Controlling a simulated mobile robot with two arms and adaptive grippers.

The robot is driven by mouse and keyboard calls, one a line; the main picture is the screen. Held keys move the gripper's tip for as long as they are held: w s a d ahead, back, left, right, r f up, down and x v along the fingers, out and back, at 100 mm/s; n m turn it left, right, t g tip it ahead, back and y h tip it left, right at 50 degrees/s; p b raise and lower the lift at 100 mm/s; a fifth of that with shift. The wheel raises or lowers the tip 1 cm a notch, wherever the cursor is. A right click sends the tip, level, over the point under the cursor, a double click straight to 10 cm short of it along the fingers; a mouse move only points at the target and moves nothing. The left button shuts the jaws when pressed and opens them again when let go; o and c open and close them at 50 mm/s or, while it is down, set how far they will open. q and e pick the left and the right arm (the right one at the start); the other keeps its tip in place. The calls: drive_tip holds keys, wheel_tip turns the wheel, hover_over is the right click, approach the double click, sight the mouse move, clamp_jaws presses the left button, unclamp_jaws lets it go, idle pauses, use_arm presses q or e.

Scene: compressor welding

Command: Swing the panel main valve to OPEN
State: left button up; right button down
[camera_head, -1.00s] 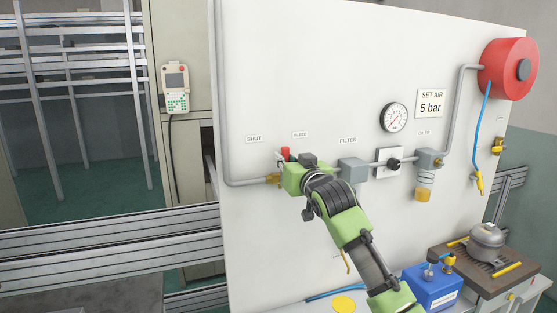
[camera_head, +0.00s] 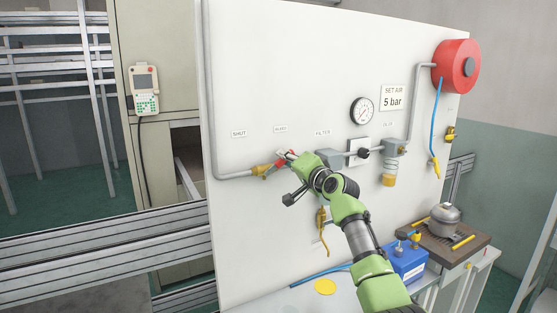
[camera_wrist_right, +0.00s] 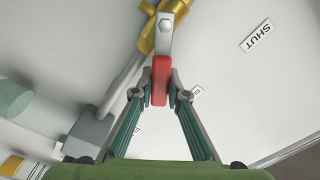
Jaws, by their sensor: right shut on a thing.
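The panel main valve has a brass body (camera_head: 262,171) on the grey pipe at the panel's left side, under the SHUT label (camera_head: 239,133). Its red lever (camera_head: 281,160) slants up and to the right from the body. My right gripper (camera_head: 287,156) is at the lever. In the right wrist view, the gripper's two fingers (camera_wrist_right: 160,92) are shut on the lever's red grip (camera_wrist_right: 160,72), and the lever's metal end is bolted at the brass body (camera_wrist_right: 150,38). The gripper's body hides part of the pipe to the right of the valve. My left gripper is not in view.
A filter block (camera_head: 328,158), a gauge (camera_head: 361,110), a regulator knob (camera_head: 363,153) and an oiler (camera_head: 389,180) sit to the right. A bench with a blue box (camera_head: 409,262) stands lower right.

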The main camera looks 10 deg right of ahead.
drive_tip(key=shift+w+d+f+m, duration=0.15)
drive_tip(key=shift+f+m, duration=0.35)
drive_tip(key=shift+m, duration=0.5)
drive_tip(key=shift+d+f+m, duration=0.15)
drive_tip(key=shift+f+m, duration=0.1)
drive_tip(key=shift+m, duration=0.15)
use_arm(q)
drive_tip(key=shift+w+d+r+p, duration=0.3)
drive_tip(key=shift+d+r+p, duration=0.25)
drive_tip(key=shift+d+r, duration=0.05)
use_arm(e)
drive_tip(key=shift+d+f+m, duration=0.15)
drive_tip(key=shift+f+m, duration=0.4)
drive_tip(key=shift+m, duration=0.4)
drive_tip(key=shift+d+f+m, duration=0.1)
drive_tip(key=shift+f+m, duration=0.45)
drive_tip(key=shift+m, duration=0.4)
drive_tip(key=c, duration=2)
unclamp_jaws()
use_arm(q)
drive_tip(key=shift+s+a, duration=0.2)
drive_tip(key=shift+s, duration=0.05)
use_arm(e)
drive_tip(key=shift+o, duration=0.2)
